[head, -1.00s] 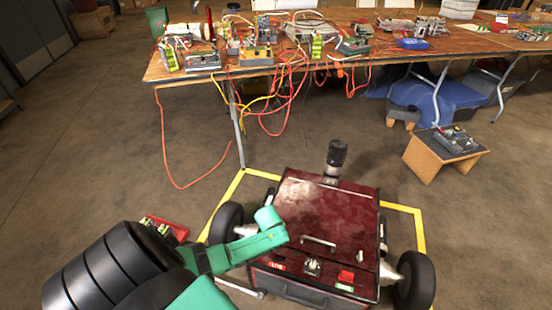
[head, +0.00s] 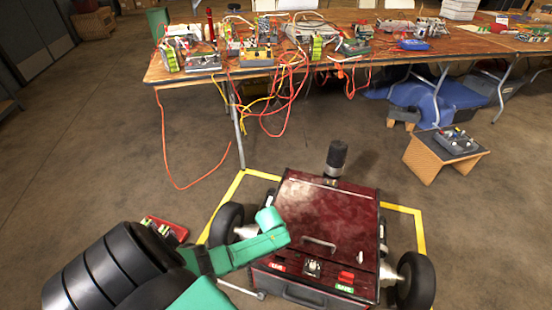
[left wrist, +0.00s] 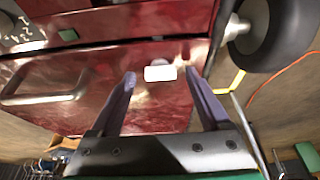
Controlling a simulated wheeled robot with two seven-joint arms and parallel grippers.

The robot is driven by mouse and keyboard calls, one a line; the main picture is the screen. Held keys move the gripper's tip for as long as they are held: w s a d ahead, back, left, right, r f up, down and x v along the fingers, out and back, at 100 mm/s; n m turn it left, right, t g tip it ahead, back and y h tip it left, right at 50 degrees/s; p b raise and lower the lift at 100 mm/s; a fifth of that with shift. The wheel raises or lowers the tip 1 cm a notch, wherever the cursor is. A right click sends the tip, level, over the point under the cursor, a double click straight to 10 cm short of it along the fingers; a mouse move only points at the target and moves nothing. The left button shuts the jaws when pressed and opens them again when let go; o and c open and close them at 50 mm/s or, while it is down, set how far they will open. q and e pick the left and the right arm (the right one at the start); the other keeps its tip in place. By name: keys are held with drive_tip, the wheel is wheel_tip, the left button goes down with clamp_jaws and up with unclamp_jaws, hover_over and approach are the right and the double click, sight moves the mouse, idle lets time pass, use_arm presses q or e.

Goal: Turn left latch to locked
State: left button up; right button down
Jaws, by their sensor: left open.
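A dark red box (head: 325,215) on wheels stands in front of me, with a bar handle (head: 318,243) on its lid. The right latch (head: 360,257), a small pale knob, stands on the lid's right side. The left latch is hidden behind my green left arm (head: 225,256) in the head view. In the left wrist view my left gripper (left wrist: 162,80) is open over the red lid. A small white block (left wrist: 160,73), apparently the left latch, shows between its fingers; I cannot tell whether they touch it. My right gripper is out of view.
The front panel has a red switch (head: 346,277) and a green label (head: 344,288). Black wheels (head: 415,281) flank the box, and yellow tape (head: 420,228) marks the floor. A wooden table (head: 290,70) with devices and hanging cables stands behind. A small stool (head: 440,155) is at right.

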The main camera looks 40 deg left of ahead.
use_arm(q)
drive_tip(key=p+v, duration=0.4)
drive_tip(key=v, duration=0.1)
drive_tip(key=shift+r, duration=0.25)
drive_tip(key=p+v, duration=0.3)
drive_tip(key=v, duration=0.6)
drive_tip(key=shift+s+p, duration=0.2)
drive_tip(key=shift+p, duration=0.1)
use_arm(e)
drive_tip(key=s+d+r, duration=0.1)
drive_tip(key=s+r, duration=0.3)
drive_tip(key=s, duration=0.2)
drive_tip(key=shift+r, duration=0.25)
use_arm(q)
drive_tip(key=shift+f, duration=0.15)
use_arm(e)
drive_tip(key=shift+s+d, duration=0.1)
